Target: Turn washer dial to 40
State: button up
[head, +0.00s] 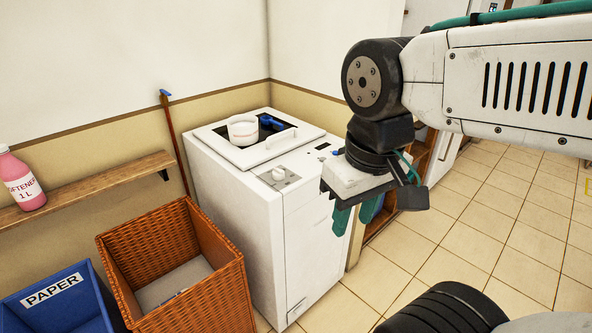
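The white washer (317,220) stands in the corner, left of my gripper. Its dial (279,174), a pale knob on a grey plate, is on the front part of the top. The dial's numbers and pointer are too small to read. A small dark display (323,146) sits to its right. My gripper (355,218) points down, to the right of the dial and apart from it. Its two teal fingers are spread, with nothing seen between them.
A wicker basket (185,265), a blue paper bin (60,298) and a shelf (95,187) with a pink softener bottle (22,182) are left. Tiled floor (480,215) is open at right.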

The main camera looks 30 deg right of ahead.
aim_at(279, 175)
jog(key=z, duration=0.75)
jog(key=i, duration=0.55)
jog(key=u, duration=0.6)
